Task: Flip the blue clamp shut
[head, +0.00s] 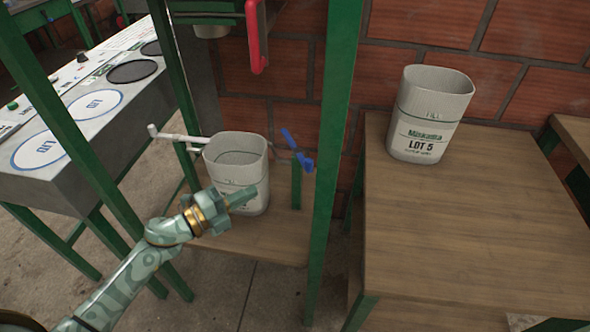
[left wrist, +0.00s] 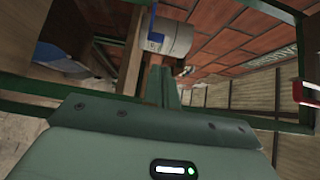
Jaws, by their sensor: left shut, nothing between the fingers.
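The blue clamp (head: 297,150) sits on top of a short green post on the low wooden platform, right of a white bucket. Its longer blue arm points up and to the left, tilted, and looks raised. My left gripper (head: 243,197) is shut and empty, in front of the white bucket, left of and lower in the picture than the clamp, apart from it. In the left wrist view the closed fingers (left wrist: 165,85) point ahead, and a blue piece (left wrist: 153,42), which looks like the clamp, shows beyond them against a white bucket. My right gripper is not in view.
A white bucket (head: 236,150) stands on the platform (head: 252,244) beside a white pipe (head: 178,138). Green frame posts (head: 332,165) rise close by, one just right of the clamp. A red handle (head: 256,40) hangs above. A LOT 5 bucket (head: 428,115) stands on the right table (head: 470,215).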

